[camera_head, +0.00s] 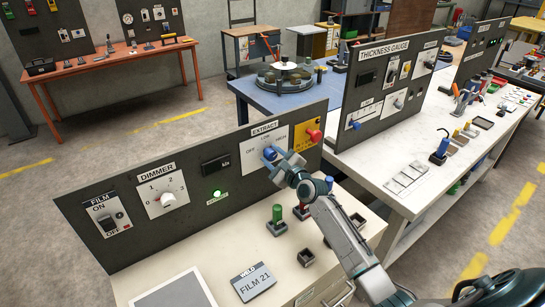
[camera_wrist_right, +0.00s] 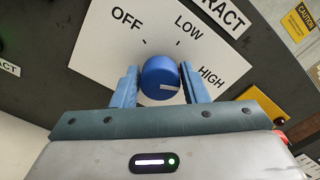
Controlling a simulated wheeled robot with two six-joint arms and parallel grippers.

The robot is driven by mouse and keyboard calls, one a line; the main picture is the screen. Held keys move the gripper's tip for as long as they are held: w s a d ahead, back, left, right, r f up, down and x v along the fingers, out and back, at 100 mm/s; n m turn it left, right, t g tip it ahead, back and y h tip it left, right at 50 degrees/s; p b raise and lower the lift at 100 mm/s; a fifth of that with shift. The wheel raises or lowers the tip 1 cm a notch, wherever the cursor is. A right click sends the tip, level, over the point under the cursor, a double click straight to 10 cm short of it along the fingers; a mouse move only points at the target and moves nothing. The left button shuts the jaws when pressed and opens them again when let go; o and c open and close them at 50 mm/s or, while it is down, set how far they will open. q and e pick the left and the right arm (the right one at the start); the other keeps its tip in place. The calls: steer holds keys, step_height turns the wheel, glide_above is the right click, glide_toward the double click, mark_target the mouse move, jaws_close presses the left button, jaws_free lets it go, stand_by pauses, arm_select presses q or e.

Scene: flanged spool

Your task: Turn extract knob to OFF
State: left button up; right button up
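The extract knob is a round blue knob (camera_wrist_right: 158,72) with a white mark. It sits on a white EXTRACT plate (camera_head: 254,161) labelled OFF, LOW and HIGH. In the right wrist view the white mark lies on the knob's lower right side, toward HIGH. My right gripper (camera_wrist_right: 160,80) has its two blue fingers on either side of the knob, with a narrow gap at the left finger. Contact at the right finger is hard to judge. In the head view this gripper (camera_head: 277,158) partly covers the knob and plate. My left gripper is not in view.
The dark panel (camera_head: 237,197) also carries a DIMMER knob (camera_head: 168,199), a FILM switch (camera_head: 109,224), a lit green lamp (camera_head: 217,193) and a red button on yellow (camera_head: 314,135).

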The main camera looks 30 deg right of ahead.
steer(key=c, duration=0.5)
